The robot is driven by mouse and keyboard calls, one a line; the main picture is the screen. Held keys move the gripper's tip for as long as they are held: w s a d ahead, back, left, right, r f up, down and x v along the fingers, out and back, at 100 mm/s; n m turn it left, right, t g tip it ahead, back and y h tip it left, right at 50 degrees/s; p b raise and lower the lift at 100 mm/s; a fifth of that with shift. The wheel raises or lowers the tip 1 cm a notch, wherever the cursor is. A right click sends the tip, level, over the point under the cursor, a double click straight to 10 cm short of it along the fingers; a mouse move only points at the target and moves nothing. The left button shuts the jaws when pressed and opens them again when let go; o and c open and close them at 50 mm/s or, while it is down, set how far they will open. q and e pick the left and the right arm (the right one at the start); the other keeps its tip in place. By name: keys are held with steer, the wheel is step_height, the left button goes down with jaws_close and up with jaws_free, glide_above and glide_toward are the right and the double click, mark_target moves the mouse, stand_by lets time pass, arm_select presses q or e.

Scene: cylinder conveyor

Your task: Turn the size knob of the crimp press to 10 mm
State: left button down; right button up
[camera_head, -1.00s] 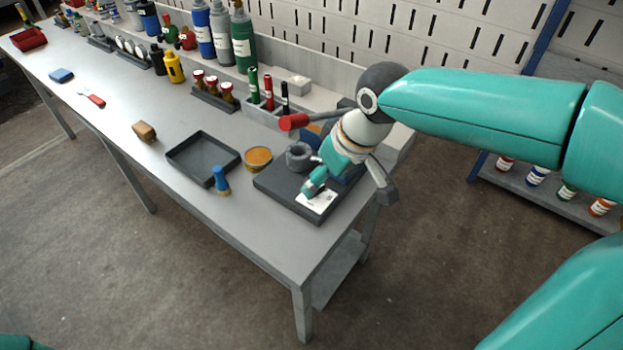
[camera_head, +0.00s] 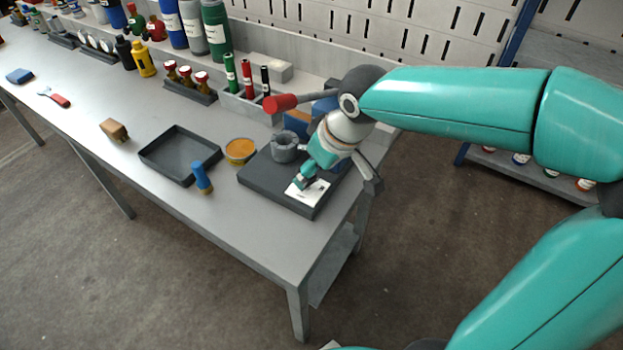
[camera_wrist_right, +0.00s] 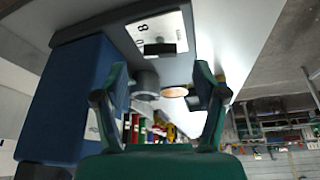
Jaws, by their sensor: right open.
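The crimp press stands at the near right end of the bench, with a dark base (camera_head: 262,181), a grey ring-shaped head (camera_head: 285,148), a blue body (camera_wrist_right: 68,95) and a red-ended lever (camera_head: 280,103). A white scale plate (camera_head: 315,192) lies on its base; the wrist view shows an 8 and a partly readable mark on it. A black bar-shaped knob (camera_wrist_right: 160,49) sits on this plate. My right gripper (camera_head: 301,184) is over the plate, pointing down. In the right wrist view its fingers (camera_wrist_right: 161,70) are apart, with the knob beyond the gap. The knob's exact setting is unclear.
A dark empty tray (camera_head: 180,155), an orange-topped round tin (camera_head: 240,151) and a blue-handled tool (camera_head: 202,177) stand left of the press. A marker holder (camera_head: 240,105) and several bottles line the back. The bench's front strip is clear.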

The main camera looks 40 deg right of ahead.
mark_target(311, 191)
steer(key=shift+x, duration=2.2)
steer(key=c, duration=1.1)
steer(key=shift+r+n, duration=0.15)
steer(key=shift+n, duration=0.35)
steer(key=shift+c, duration=0.2)
steer(key=shift+d+n+y+p, duration=0.1)
steer(key=shift+n+y+p, duration=0.4)
steer(key=shift+n, duration=0.5)
steer(key=shift+w, duration=0.1)
steer(key=o, duration=1.1)
steer(key=shift+o, duration=0.2)
